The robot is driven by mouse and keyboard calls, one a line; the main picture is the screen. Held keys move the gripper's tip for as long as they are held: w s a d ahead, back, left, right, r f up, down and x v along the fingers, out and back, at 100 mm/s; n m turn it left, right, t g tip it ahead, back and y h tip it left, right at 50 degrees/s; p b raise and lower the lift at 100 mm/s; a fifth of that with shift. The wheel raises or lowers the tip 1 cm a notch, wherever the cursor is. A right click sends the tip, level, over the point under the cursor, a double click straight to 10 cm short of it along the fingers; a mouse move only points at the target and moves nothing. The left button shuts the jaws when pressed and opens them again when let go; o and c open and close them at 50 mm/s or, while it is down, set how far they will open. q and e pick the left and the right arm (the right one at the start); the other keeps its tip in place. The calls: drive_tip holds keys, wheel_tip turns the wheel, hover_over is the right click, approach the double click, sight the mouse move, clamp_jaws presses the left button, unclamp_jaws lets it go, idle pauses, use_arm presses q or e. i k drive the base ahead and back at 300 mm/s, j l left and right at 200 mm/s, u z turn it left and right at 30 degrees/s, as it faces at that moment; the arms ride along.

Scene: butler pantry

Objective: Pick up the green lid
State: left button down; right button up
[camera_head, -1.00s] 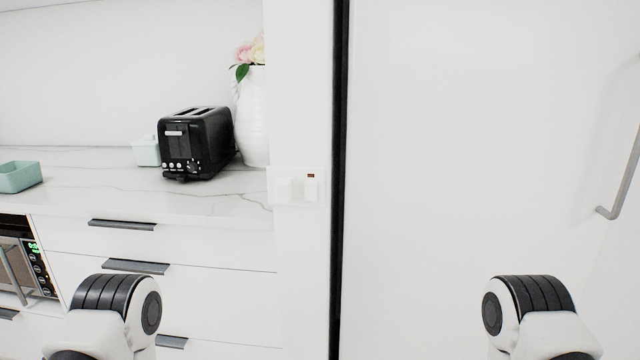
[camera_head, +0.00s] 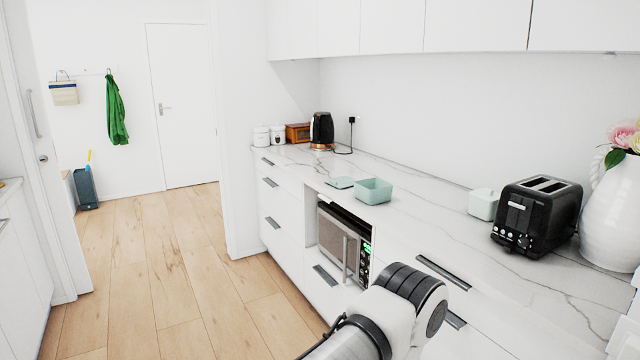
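Neither of my grippers shows in this view.
A black toaster (camera_head: 538,216), a pale lidded box (camera_head: 483,204) and a white vase (camera_head: 612,221) stand on the right of the counter. A black kettle (camera_head: 322,130) is at the far end. A microwave (camera_head: 342,242) sits below the counter. The wooden floor (camera_head: 150,275) at left is clear.

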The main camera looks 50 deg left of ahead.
sight(341, 182)
drive_tip(key=u, duration=1.45)
